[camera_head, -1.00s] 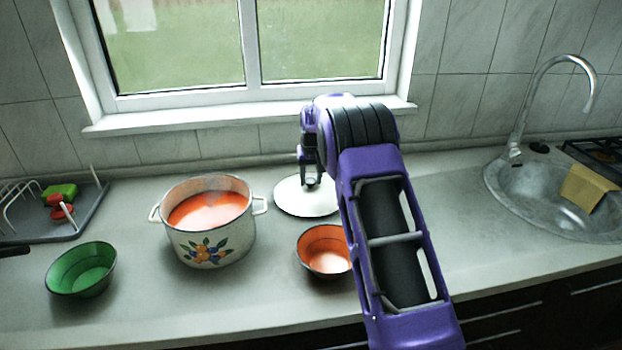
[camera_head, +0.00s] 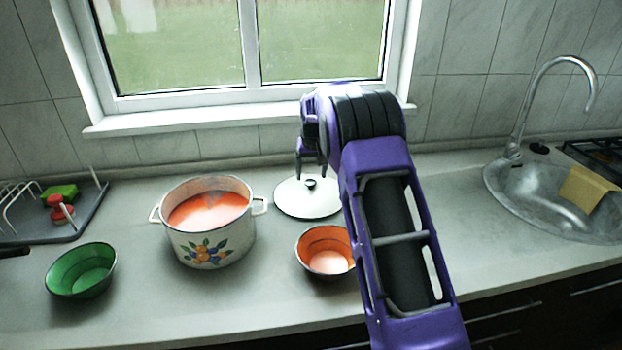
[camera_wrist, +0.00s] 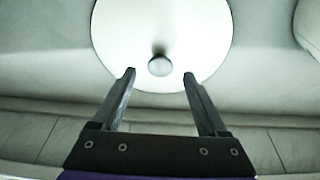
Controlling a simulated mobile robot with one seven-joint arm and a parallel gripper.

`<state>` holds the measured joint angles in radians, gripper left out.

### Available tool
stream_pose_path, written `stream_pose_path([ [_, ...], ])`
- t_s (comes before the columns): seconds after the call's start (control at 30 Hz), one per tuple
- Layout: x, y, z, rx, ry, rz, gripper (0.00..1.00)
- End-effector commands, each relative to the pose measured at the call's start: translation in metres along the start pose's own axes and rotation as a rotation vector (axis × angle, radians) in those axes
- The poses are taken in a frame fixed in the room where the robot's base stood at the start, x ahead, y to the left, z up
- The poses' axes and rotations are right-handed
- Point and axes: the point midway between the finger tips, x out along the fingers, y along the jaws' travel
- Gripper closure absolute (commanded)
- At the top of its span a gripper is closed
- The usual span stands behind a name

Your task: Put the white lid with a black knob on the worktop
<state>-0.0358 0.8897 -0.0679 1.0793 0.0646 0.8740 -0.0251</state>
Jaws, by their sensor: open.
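The white lid (camera_head: 307,202) lies flat on the worktop (camera_head: 270,285), behind the orange bowl and right of the pot. Its black knob (camera_head: 310,184) points up. My gripper (camera_head: 311,174) is just above the lid, open and empty. In the wrist view the lid (camera_wrist: 163,30) fills the upper middle. The knob (camera_wrist: 159,66) shows ahead of and between the two spread fingertips of my gripper (camera_wrist: 160,76), clear of both.
An enamel pot (camera_head: 205,245) with orange-red soup stands uncovered at left. An orange bowl (camera_head: 325,250) is in front of the lid. A green bowl (camera_head: 80,270), a dish rack (camera_head: 85,215) and a sink (camera_head: 540,205) with a tap stand farther out. Worktop right of my arm is clear.

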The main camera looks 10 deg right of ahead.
Motion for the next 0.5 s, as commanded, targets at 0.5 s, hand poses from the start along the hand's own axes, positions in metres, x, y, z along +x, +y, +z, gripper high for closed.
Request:
stream_pose_path([
  [0.5,-0.087,0.000,0.000,0.000,0.000,-0.001,0.24],
])
